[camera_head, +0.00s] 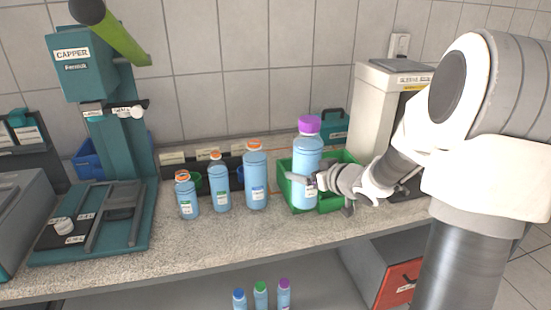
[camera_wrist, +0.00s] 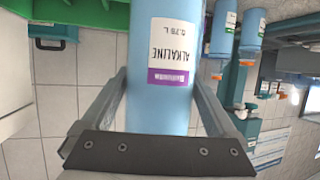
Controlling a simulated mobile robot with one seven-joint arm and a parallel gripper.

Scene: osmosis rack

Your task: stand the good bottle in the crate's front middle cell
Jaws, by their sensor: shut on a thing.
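My gripper (camera_head: 312,182) is shut on a blue bottle (camera_head: 307,160) with a purple cap, held upright. The crate's cells are mostly hidden by the bottle and my gripper. A green edge (camera_wrist: 85,12) shows at the wrist view's top left.
Three orange-capped blue bottles (camera_head: 187,197), (camera_head: 219,186), (camera_head: 256,178) stand left of the crate. A teal capper (camera_head: 85,70) is at the left, a white machine (camera_head: 372,105) behind right. Three small bottles (camera_head: 260,296) are below the counter. The front counter strip is clear.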

